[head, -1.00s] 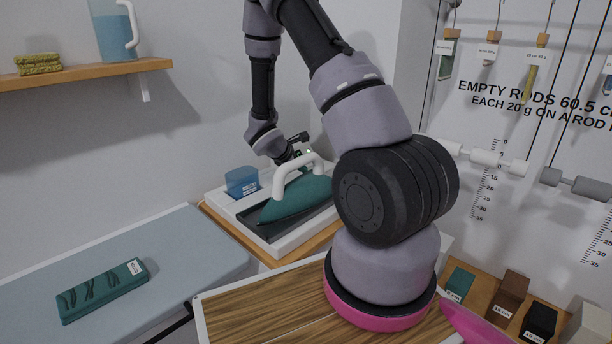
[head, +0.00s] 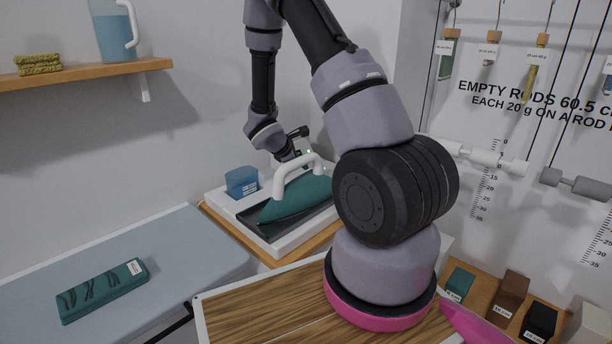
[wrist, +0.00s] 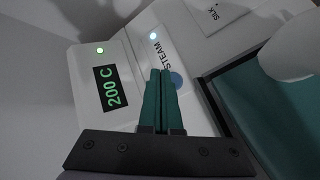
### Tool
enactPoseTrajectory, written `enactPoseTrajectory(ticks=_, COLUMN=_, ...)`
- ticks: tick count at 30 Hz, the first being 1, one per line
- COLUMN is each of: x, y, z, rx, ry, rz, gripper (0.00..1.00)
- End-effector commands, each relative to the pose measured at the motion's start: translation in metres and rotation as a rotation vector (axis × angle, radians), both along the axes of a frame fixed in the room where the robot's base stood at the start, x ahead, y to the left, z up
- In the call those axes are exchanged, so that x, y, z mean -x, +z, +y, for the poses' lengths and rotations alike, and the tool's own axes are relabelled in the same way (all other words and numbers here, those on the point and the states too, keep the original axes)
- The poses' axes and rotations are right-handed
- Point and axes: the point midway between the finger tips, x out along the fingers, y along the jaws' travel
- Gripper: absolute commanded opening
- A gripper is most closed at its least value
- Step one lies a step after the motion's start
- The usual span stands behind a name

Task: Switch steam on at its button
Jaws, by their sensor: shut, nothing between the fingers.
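The steam button (wrist: 176,79) is a blue round button beside the word STEAM in the wrist view, partly hidden by my fingertips. My gripper (wrist: 160,73) is shut and empty, with its two teal fingers together just left of the button. I cannot tell whether they touch it. A small pale-blue light (wrist: 153,36) is lit above the STEAM label. A display (wrist: 111,88) reads 200 C, with a green light (wrist: 99,50) above it. In the head view the teal iron (head: 297,199) with a white handle rests on its white station (head: 217,199); my gripper is behind it.
A blue tank (head: 241,181) stands on the station's left. A shelf (head: 90,73) holds a blue jug (head: 112,30). A SILK label (wrist: 212,15) is near the wrist view's top.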

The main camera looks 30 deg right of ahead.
Motion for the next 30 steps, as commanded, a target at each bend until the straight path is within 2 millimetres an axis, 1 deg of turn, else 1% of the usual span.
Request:
enactPoseTrajectory(ticks=18, x=-0.001, y=0.056, z=0.000, rx=-0.001, ry=0.000, rz=-0.003, gripper=0.00)
enactPoseTrajectory(ticks=22, x=0.000, y=0.060, z=0.000, rx=0.000, ry=-0.001, rz=-0.001, gripper=0.00)
enactPoseTrajectory(ticks=30, x=0.000, y=0.060, z=0.000, rx=0.000, ry=-0.001, rz=-0.001, gripper=0.00)
